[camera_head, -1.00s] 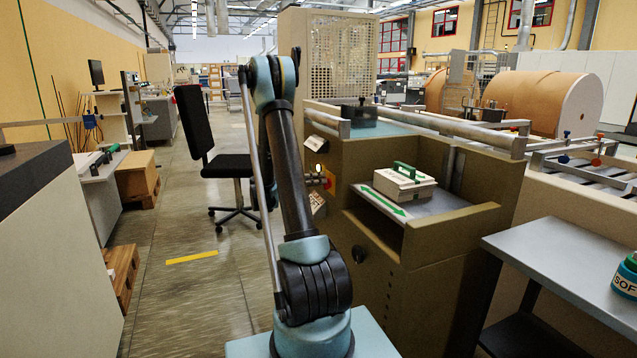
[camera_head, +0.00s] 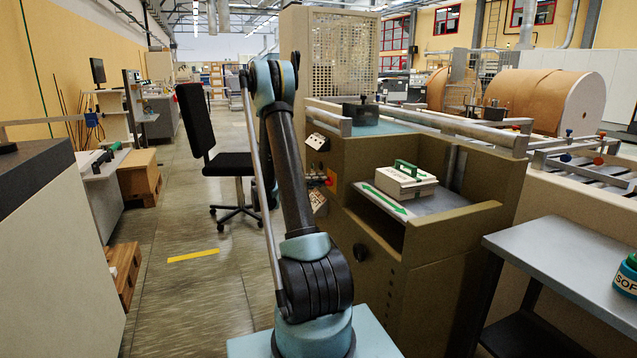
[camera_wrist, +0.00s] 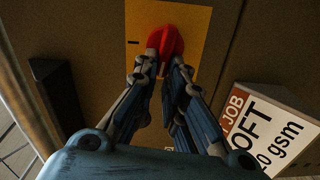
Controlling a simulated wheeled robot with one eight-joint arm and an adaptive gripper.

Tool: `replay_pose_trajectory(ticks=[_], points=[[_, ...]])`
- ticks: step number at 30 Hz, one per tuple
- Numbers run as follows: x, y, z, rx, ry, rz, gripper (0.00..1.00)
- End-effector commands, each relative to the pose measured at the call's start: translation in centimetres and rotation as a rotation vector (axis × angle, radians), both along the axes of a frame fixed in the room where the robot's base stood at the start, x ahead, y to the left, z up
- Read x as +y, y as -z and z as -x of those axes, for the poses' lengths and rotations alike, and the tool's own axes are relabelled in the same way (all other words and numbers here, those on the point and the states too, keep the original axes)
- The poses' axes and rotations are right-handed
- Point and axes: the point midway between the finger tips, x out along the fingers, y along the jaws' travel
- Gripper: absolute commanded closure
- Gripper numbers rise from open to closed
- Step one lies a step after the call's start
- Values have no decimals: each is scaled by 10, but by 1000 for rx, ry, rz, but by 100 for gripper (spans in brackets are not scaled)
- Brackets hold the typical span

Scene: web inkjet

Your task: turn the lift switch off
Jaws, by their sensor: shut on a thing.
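In the wrist view a red switch knob (camera_wrist: 168,40) stands out from a yellow plate (camera_wrist: 200,22) on the brown machine front. My gripper (camera_wrist: 168,60) reaches up to it, with its two fingers closed against the knob's sides. The fingertips hide part of the knob, and I cannot read a label on the plate.
A white lettered card (camera_wrist: 265,125) is close right of my fingers, and a dark bar (camera_wrist: 57,95) is to the left. A white box with a green handle (camera_head: 405,180) rests on the machine's shelf. A black chair (camera_head: 215,150) stands left of my arm; the aisle floor there is open.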

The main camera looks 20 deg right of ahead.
Motion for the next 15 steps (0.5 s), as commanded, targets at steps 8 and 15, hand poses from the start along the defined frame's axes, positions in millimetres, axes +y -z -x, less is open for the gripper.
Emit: replay_pose_trajectory(ticks=[8, 15], points=[[2, 4, -3, 118, -6, 1, 100], [2, 5, -3, 154, -6, 2, 100]])
